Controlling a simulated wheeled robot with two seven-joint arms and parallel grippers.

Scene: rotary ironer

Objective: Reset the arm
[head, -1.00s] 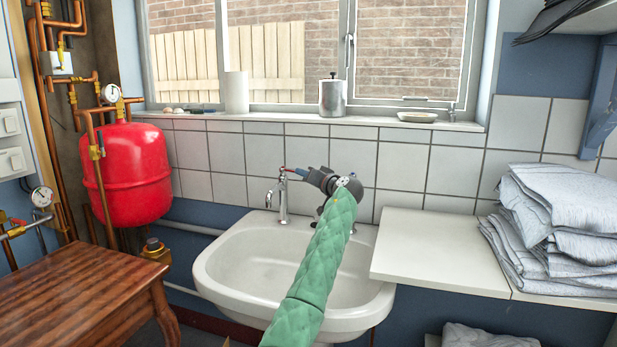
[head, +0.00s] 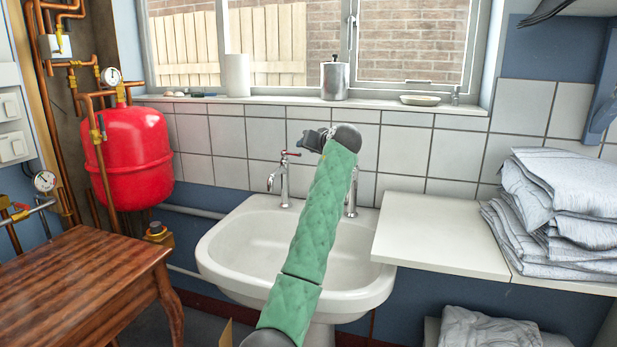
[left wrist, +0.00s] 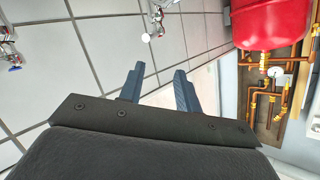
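My left arm, in a green quilted sleeve, reaches up across the white sink (head: 225,262) in the head view. Its dark left gripper (head: 308,140) is in front of the wall tiles, above the taps in the picture. In the left wrist view, the two blue-grey fingers of the left gripper (left wrist: 158,76) stand apart with nothing between them. The left tap (head: 283,180) has a red-marked handle and also shows in the left wrist view (left wrist: 156,18). The right tap (head: 351,198) is partly hidden behind my arm. My right gripper is not in view.
A red tank (head: 127,155) with copper pipes stands at left, behind a wooden table (head: 85,285). A white counter (head: 440,235) with folded grey cloths (head: 560,215) is at right. The windowsill above holds a metal canister (head: 334,80) and a white roll (head: 237,75).

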